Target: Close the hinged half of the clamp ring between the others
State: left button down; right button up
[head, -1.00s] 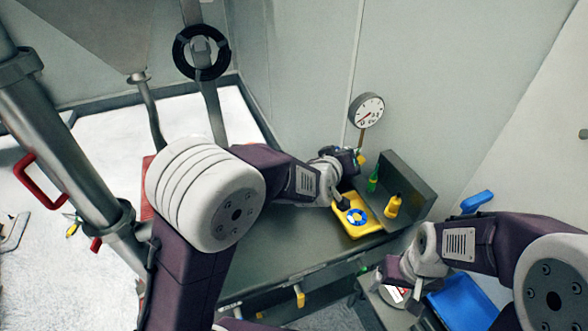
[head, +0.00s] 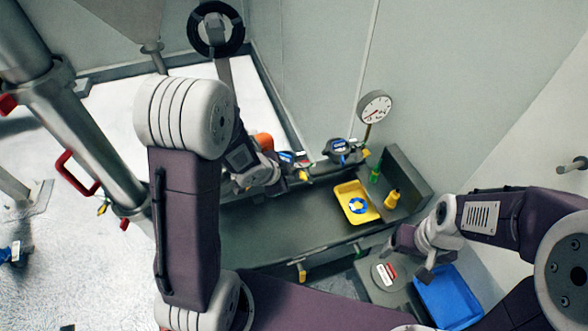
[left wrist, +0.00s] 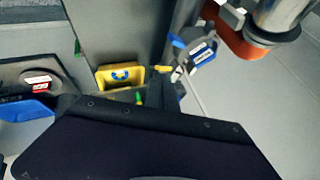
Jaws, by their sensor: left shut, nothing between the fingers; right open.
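Two dark fittings with blue labels and yellow tips stand along the back of the bench in the head view: one (head: 343,150) left of the gauge, one (head: 288,160) further left beside my left gripper. An orange part (head: 262,141) shows behind my left wrist. I cannot tell which is the middle clamp ring or how its hinged half stands. My left gripper (head: 276,178) is shut and empty, close to the left fitting; contact is unclear. The left wrist view shows a blue-labelled fitting (left wrist: 195,52) near the orange part (left wrist: 235,42). My right gripper (head: 424,268) is open, above the lower right surface.
A yellow tray (head: 345,190) holding a blue-and-white round item lies on the grey bench (head: 280,222). A yellow bottle (head: 391,199) and green bottle (head: 376,173) stand beside it. A gauge (head: 374,106) rises behind. A blue bin (head: 450,297) lies at lower right.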

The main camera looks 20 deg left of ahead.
aim_at(294, 172)
pick_arm(q)
jog(key=w+f+p, duration=0.2)
jog(key=w+f, duration=0.3)
jog(key=w, duration=0.2)
jog(key=shift+w+f+p, duration=0.15)
jog(key=shift+w+p, duration=0.15)
jog(key=shift+w, duration=0.1)
jog(key=shift+a, duration=0.1)
